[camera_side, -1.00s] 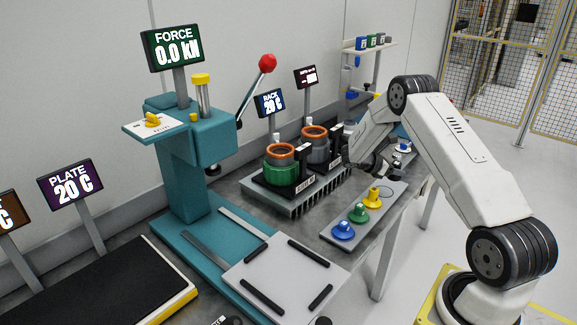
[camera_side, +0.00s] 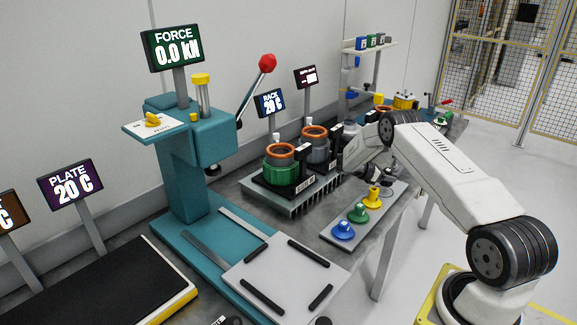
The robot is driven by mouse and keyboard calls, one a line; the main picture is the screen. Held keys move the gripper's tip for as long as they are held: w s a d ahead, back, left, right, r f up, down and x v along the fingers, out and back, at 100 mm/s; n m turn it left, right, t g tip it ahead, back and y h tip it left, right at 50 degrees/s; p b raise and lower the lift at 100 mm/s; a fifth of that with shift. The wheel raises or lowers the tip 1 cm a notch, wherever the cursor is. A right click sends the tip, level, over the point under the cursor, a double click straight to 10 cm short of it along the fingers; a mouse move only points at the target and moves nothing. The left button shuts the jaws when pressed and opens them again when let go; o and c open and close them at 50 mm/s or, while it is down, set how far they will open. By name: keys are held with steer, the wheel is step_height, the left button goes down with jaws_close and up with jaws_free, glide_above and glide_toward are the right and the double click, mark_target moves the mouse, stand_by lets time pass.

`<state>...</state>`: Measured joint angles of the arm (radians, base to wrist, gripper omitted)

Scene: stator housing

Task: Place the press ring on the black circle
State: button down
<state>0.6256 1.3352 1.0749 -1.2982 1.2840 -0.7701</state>
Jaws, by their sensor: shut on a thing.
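My gripper (camera_side: 379,178) is low over the far end of the grey tray (camera_side: 334,225), beyond the yellow knobbed part. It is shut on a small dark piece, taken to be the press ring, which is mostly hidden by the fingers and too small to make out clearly. The black circle, an outline at the tray's far end, is hidden behind or under my gripper. I cannot tell whether the held piece touches the tray.
Yellow (camera_side: 373,198), green (camera_side: 358,213) and blue (camera_side: 343,230) knobbed parts stand in a row on the tray. Left of my gripper are two copper-wound stators (camera_side: 281,165) on a finned rack. A teal press (camera_side: 185,150) stands further left.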

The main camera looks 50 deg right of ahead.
mark_target(385, 183)
steer(key=shift+w+d+f, duration=0.1)
steer(key=shift+f, duration=1.65)
steer(key=c, duration=0.6)
jaws_free()
steer(key=shift+f, duration=0.15)
steer(key=shift+o, duration=0.2)
steer(key=shift+r, duration=0.2)
steer(key=shift+v, duration=3.75)
